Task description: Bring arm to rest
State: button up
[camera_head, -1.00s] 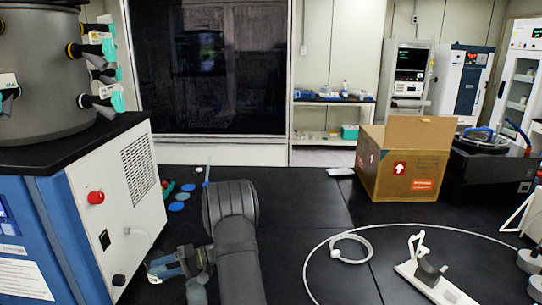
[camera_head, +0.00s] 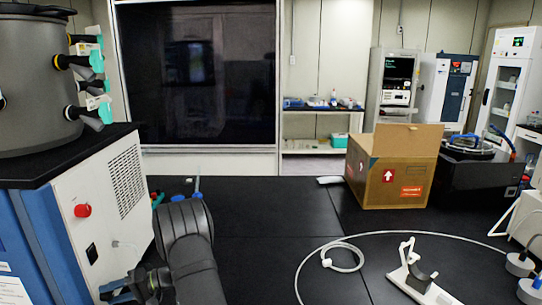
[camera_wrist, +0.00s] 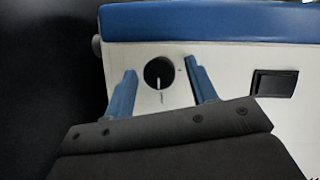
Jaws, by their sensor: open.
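My gripper (camera_wrist: 163,90) shows in the wrist view with its two blue fingers apart and nothing between them. Beyond the fingers is the white panel (camera_wrist: 140,58) of the freeze dryer, with a round black knob (camera_wrist: 159,73) seen between the fingertips and a black rocker switch (camera_wrist: 274,83) to the right. In the head view my gripper (camera_head: 118,290) is low at the left, in front of the dryer's white side panel (camera_head: 85,240), partly cut off by my own arm. I cannot tell whether the fingers touch the panel.
The freeze dryer's grey chamber (camera_head: 35,90) with several valves stands at the left, and a red button (camera_head: 82,210) sticks out of its side. An open cardboard box (camera_head: 405,185), a white hose (camera_head: 345,245) and a white stand (camera_head: 415,275) are on the black bench (camera_head: 260,225). The bench's middle is clear.

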jog(key=v, duration=1.7)
jog(key=x, duration=1.7)
jog(key=shift+s+a, duration=0.1)
jog(key=shift+a, duration=0.1)
jog(key=shift+d+n, duration=0.2)
jog(key=shift+n, duration=0.3)
jog(key=shift+r+n+t+h, duration=0.1)
jog(key=shift+n+t+h, duration=0.2)
jog(key=n+t, duration=0.1)
jog(key=n, duration=0.1)
jog(key=n+t+h, duration=0.1)
jog(key=n, duration=0.1)
jog(key=shift+d+r+n, duration=0.1)
jog(key=shift+r+n, duration=0.05)
jog(key=shift+n, duration=0.15)
jog(key=v, duration=0.8)
jog(key=shift+r, duration=0.1)
